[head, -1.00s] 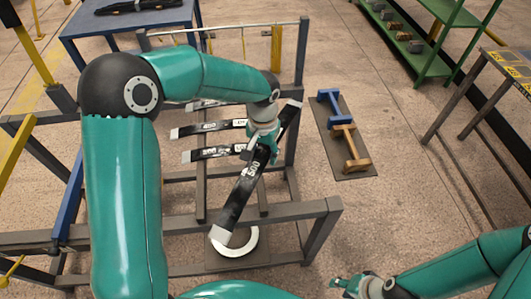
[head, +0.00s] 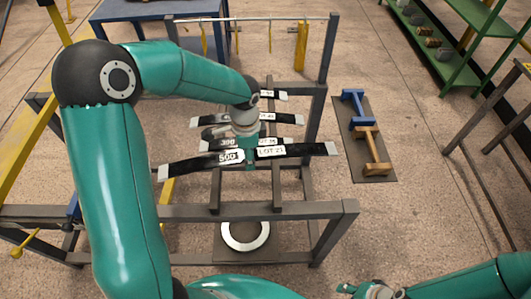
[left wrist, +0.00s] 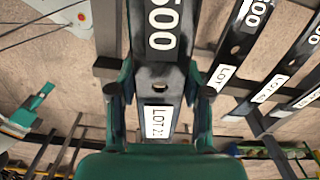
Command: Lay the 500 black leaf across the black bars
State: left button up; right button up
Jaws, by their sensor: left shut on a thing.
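The 500 black leaf (head: 190,166) has pale ends and reads 500 and LOT 21. In the head view it lies crosswise over the two black bars (head: 215,192), nearest me of several leaves. I cannot tell whether it touches the bars. My left gripper (head: 249,160) is shut on it near its middle, from above. In the left wrist view the leaf (left wrist: 158,75) runs between the fingers of the left gripper (left wrist: 160,95), with a hole showing between the labels. My right gripper (head: 358,289) is low at the bottom edge, away from the rack; its jaw state is unclear.
Other labelled leaves (head: 284,118) lie across the bars behind, one reading 300. A grey frame (head: 330,209) surrounds the bars. A white ring (head: 245,248) lies below. A mat with blue and tan stands (head: 372,167) is right of the rack. Green shelves (head: 440,55) stand farther right.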

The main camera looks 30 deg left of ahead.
pick_arm(q)
jog(key=shift+s+a+f+m, duration=0.1)
jog(key=shift+s+a+m, duration=0.3)
jog(key=shift+m, duration=0.4)
jog(key=shift+a, duration=0.1)
notch_tip(320, 180, down, 7)
jog(key=b, duration=0.6)
jog(key=shift+f+b, duration=0.7)
jog(key=shift+f, duration=0.15)
dwell(0.7)
jog(key=o, duration=1.4)
jog(key=shift+s, duration=0.15)
jog(key=shift+c, duration=0.2)
jog(key=shift+f, duration=0.15)
